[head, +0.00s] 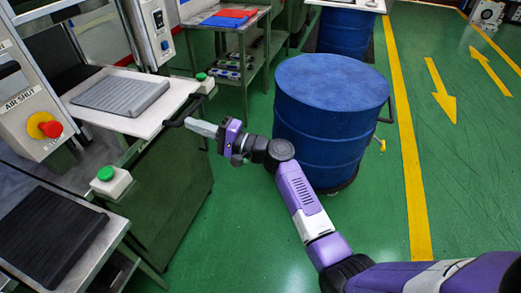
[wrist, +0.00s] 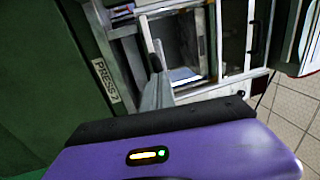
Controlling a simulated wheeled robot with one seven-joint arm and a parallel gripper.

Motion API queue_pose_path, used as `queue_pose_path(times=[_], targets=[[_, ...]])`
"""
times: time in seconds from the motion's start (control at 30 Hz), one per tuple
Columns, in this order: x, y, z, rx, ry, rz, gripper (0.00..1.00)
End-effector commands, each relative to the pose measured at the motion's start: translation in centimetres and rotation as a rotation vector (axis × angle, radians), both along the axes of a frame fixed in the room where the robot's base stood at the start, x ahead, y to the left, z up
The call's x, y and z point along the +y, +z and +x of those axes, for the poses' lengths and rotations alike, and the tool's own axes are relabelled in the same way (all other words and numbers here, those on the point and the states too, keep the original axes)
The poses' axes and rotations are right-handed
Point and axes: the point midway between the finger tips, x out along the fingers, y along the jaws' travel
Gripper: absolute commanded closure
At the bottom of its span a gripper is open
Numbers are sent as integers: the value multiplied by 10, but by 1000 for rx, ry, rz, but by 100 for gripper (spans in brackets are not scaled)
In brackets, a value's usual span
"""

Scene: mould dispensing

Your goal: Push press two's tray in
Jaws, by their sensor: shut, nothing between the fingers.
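Press two's tray (head: 150,125) is a pale slide-out plate that sticks out from the press at the upper left in the head view. A grey ribbed mould slab (head: 120,93) lies on it. A black bar handle (head: 184,112) runs along the tray's front edge. My gripper (head: 191,124) is shut and empty, with its fingertips right at the handle; I cannot tell whether they touch it. In the wrist view my gripper (wrist: 155,65) points away from the camera, beside a dark green panel with a "PRESS 2" label (wrist: 105,80). The tray is not clearly identifiable there.
A blue drum (head: 330,120) stands close to the right of my arm. Green-button boxes (head: 112,181) (head: 203,82) flank the tray. A control box with a red knob (head: 40,125) and a dark slab (head: 48,238) are at left. Green floor is open beyond the yellow line.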

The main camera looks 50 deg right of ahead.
Motion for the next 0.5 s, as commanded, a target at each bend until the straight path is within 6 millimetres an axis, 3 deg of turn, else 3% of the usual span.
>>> queue_pose_path(times=[0.2,0.5], targets=[[24,-7,60,-4,5,-3,100],[49,-6,131,-4,2,-1,100]])
